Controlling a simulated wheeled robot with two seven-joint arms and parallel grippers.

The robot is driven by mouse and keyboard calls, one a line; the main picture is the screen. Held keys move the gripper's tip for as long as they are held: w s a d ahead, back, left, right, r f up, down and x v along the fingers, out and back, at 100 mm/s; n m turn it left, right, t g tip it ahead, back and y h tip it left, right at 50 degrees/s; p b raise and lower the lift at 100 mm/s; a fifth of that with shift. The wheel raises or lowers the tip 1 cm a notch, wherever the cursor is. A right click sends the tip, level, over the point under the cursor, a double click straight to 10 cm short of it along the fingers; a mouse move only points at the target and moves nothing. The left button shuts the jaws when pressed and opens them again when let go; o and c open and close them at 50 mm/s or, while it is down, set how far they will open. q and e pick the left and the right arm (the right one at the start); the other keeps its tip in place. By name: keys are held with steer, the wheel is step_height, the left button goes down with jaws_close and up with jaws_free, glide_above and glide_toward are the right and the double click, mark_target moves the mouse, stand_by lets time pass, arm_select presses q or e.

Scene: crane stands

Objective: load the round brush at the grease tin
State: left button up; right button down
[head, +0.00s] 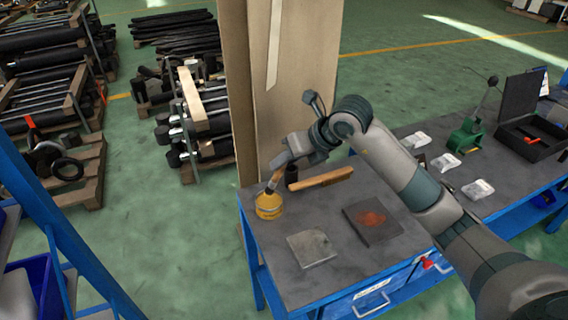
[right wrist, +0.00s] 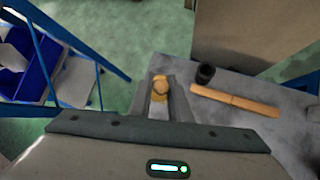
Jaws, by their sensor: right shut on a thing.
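The yellow grease tin (head: 269,208) stands near the left back corner of the grey workbench top. My right gripper (head: 279,166) is just above it, shut on the round brush (head: 273,182), which hangs tilted with its lower end at the tin's mouth. I cannot tell how deep the bristles reach. In the right wrist view, the brush (right wrist: 158,98) lies between the fingers, with part of the yellow tin (right wrist: 161,80) beyond it. My left gripper is not in view.
A dark cup-like thing (right wrist: 205,73) and a wooden bar (head: 321,179) lie right of the tin. A grey plate (head: 312,249) and a dark plate with a rusty patch (head: 373,221) lie in front. A post (head: 300,85) rises behind the bench.

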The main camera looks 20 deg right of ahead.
steer(key=shift+r+p, duration=1.05)
steer(key=shift+r, duration=1.2)
